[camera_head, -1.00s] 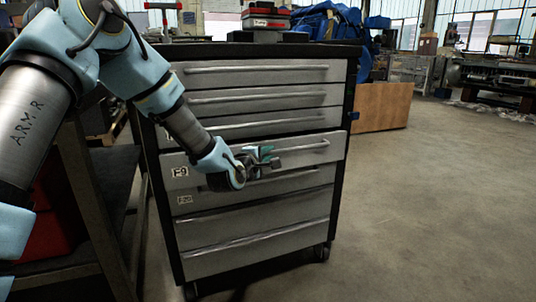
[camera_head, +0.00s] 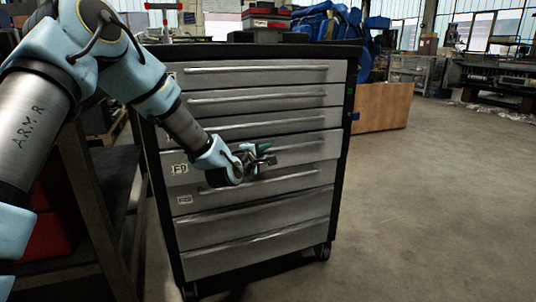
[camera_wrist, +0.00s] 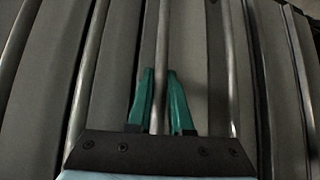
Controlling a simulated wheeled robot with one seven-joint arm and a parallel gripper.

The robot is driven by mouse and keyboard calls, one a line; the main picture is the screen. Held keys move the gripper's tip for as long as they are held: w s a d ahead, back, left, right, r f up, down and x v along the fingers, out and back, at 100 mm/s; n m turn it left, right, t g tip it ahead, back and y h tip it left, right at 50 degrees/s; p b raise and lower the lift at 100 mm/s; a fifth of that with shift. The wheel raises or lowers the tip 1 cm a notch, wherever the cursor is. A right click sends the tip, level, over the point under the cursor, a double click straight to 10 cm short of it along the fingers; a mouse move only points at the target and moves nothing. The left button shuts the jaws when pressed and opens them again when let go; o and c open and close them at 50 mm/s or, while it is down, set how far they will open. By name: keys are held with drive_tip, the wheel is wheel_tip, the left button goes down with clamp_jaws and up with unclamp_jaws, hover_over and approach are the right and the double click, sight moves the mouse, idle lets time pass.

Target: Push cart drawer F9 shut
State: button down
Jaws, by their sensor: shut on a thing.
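Drawer F9 (camera_head: 308,150) is a grey front with a long bar handle and a white F9 label, midway down the grey tool cart (camera_head: 352,100). My gripper (camera_head: 264,157) is at the middle of this front and hides part of the handle. In the wrist view, the green fingers of my gripper (camera_wrist: 160,80) are closed on the bar handle (camera_wrist: 162,40), one on each side.
The drawer below (camera_head: 300,182), with a small label, and the other drawers look shut. A dark shelf frame (camera_head: 95,215) with a red box (camera_head: 50,225) stands close on the left. Open floor (camera_head: 430,200) lies to the right. Red and grey cases (camera_head: 268,22) sit on the cart top.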

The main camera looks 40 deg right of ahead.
drive_tip(key=shift+w+d, duration=0.3)
drive_tip(key=shift+w, duration=0.65)
drive_tip(key=c, duration=1.1)
unclamp_jaws()
drive_tip(key=shift+w, duration=0.1)
drive_tip(key=p+v, duration=0.1)
drive_tip(key=v, duration=1)
drive_tip(key=shift+d+f, duration=0.1)
